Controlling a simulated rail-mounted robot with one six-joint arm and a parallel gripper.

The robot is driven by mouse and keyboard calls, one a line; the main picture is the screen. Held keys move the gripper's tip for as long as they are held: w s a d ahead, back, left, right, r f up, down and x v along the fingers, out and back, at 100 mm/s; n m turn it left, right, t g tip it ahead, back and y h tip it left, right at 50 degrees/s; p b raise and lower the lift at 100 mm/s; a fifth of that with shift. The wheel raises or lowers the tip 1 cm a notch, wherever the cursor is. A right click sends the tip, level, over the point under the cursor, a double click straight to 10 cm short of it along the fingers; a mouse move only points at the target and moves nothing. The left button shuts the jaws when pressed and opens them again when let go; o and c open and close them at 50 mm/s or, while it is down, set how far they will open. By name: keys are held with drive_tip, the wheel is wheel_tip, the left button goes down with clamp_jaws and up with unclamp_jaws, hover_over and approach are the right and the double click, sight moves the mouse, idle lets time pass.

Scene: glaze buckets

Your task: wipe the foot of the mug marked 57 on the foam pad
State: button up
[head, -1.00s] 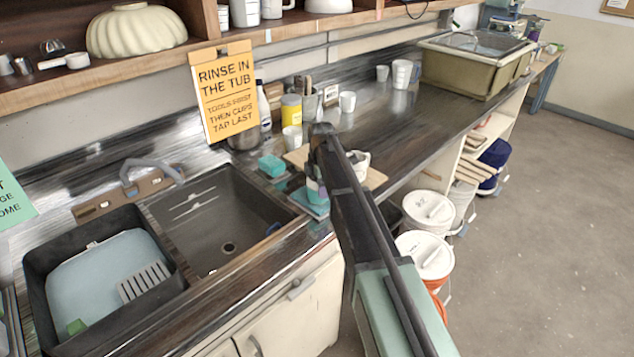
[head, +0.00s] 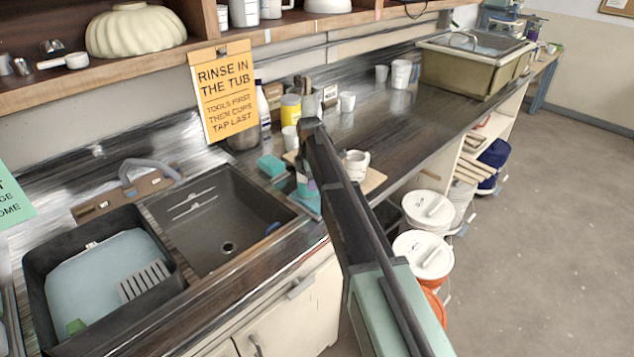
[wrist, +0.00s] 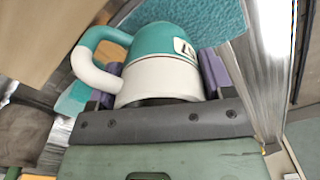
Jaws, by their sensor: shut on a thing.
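My gripper (wrist: 160,88) is shut on a teal-and-white mug (wrist: 165,55); its purple finger pads show on both sides of the white part. The handle sticks out to the left. A small pale label on the teal part carries dark marks, too foreshortened to read. The mug's teal end points away from my gripper, toward a teal speckled surface that looks like the foam pad (wrist: 205,20). I cannot tell whether they touch. In the head view the pad (head: 309,203) lies by the counter's front edge, right of the sink, with the mug (head: 307,187) over it, partly hidden by my arm.
A white mug (head: 356,165) stands on a wooden board (head: 375,180) right of my arm. A teal sponge (head: 271,165) lies by the sink (head: 215,220). A yellow-labelled jar (head: 290,108) and several cups stand behind. Lidded buckets (head: 424,254) stand below the counter.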

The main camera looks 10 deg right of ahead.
drive_tip(key=shift+w+a, duration=0.3)
drive_tip(key=shift+w, duration=0.15)
drive_tip(key=shift+s+d, duration=0.65)
drive_tip(key=shift+s, duration=0.35)
drive_tip(key=shift+s+d, duration=0.65)
drive_tip(key=shift+s, duration=0.35)
drive_tip(key=shift+s+d, duration=0.65)
drive_tip(key=shift+s, duration=0.35)
drive_tip(key=shift+w+a, duration=0.65)
drive_tip(key=shift+w, duration=0.35)
drive_tip(key=shift+w+a, duration=0.65)
drive_tip(key=shift+w, duration=0.35)
drive_tip(key=shift+w+a, duration=0.65)
drive_tip(key=shift+w, duration=0.35)
wheel_tip(320, 180, up, 7)
drive_tip(key=p, duration=0.7)
drive_tip(key=shift+f, duration=0.1)
